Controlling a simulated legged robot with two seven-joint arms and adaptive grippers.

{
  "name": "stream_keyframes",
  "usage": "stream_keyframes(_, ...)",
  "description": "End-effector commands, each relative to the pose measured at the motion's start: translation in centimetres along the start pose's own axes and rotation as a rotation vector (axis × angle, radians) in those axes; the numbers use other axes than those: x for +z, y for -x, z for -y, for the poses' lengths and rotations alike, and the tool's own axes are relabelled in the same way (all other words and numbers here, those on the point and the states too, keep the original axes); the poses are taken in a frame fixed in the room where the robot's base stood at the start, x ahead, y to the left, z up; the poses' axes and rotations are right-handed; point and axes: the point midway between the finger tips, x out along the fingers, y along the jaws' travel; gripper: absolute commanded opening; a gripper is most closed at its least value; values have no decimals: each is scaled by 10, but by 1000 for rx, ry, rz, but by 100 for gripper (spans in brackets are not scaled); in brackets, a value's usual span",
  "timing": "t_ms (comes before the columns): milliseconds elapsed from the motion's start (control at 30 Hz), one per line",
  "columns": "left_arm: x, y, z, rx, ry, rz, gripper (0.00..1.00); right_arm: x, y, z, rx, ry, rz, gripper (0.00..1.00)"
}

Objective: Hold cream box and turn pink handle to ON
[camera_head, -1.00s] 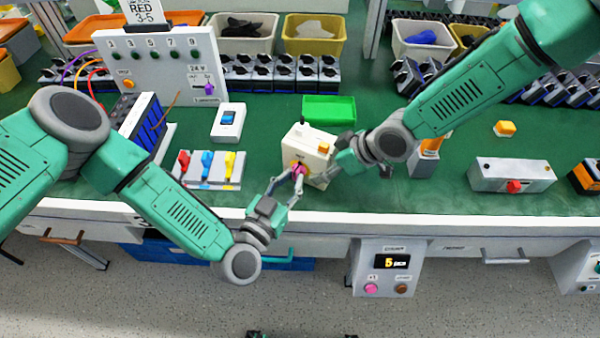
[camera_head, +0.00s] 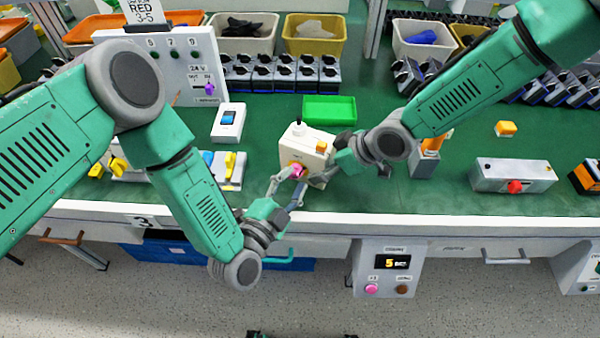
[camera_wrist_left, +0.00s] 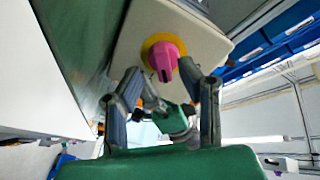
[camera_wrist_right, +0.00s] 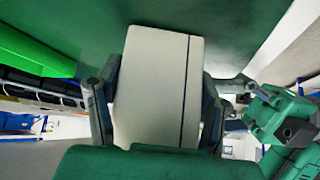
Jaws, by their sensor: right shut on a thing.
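The cream box (camera_head: 308,150) stands near the front edge of the green bench, with the pink handle (camera_head: 297,170) on its front face. In the left wrist view, the pink handle (camera_wrist_left: 163,58) sits on a yellow ring. My left gripper (camera_head: 288,180) is open at the front of the box, its fingers on either side of the handle with a visible gap. My right gripper (camera_wrist_right: 160,80) is shut on the cream box, one finger along each side. The handle's position marks are too small to read.
A green tray (camera_head: 329,110) lies behind the box. A blue-switch box (camera_head: 228,122) and a board with a yellow lever (camera_head: 230,165) stand to the left. A grey box with a red button (camera_head: 513,178) is at the right. A display unit (camera_head: 385,268) hangs below the bench edge.

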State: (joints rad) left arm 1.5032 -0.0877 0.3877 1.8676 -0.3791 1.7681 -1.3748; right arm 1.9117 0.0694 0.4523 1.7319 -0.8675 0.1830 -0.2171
Motion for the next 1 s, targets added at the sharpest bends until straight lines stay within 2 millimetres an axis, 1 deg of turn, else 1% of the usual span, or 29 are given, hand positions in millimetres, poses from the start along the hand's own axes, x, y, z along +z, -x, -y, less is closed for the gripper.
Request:
stream_keyframes(100, 1, 12, -3, 9, 3, 6, 33, 0, 1, -1, 0, 0, -2, 31)
stream_keyframes(500, 0, 42, -2, 6, 3, 4, 33, 0, 1, -1, 1, 1, -2, 30)
stream_keyframes(633, 0, 47, -2, 4, 2, 4, 33, 0, 1, -1, 1, 1, -2, 30)
stream_keyframes(867, 0, 47, -1, 4, 2, 4, 33, 0, 1, -1, 1, 1, -2, 30)
stream_keyframes(900, 0, 47, -2, 4, 3, 4, 31, 0, 1, -1, 1, 1, -2, 30)
stream_keyframes(1000, 1, 50, -5, 8, 9, 12, 31, 0, 1, -1, 1, 1, -2, 30)
